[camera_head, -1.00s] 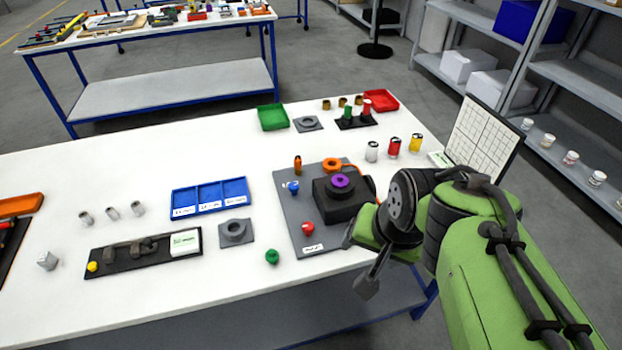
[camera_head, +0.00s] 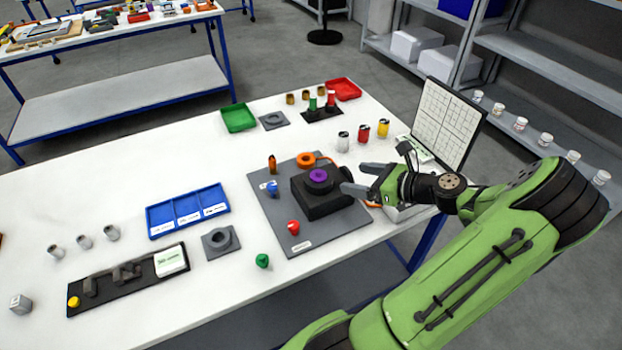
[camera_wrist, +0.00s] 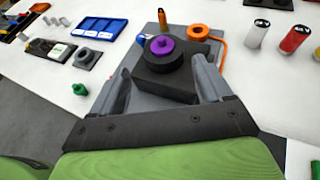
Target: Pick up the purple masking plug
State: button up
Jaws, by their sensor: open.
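The purple masking plug (camera_head: 319,176) sits on top of a black block-shaped fixture (camera_head: 325,200) on a grey board (camera_head: 283,235). In the wrist view the purple plug (camera_wrist: 162,44) shows beyond and between my fingers, on a round black part of the fixture. My gripper (camera_head: 352,178) is open and empty, just to the right of the fixture in the head view. In the wrist view my gripper (camera_wrist: 165,88) has its two fingers spread wide, with the fixture's near side in the gap. The plug is apart from both fingers.
An orange ring (camera_head: 305,160) with a cable, an orange plug (camera_head: 272,165), a blue plug (camera_head: 271,188) and a red plug (camera_head: 293,228) surround the fixture. Cans (camera_head: 363,133) and an upright grid panel (camera_head: 447,125) stand to the right. The front left table is partly clear.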

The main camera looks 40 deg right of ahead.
aim_at(321, 172)
jog(key=b+x, duration=0.2)
jog(key=x, duration=1)
jog(key=shift+d, duration=0.15)
jog(key=shift+s, duration=0.15)
jog(key=shift+c, duration=0.7)
jog(key=c, duration=1)
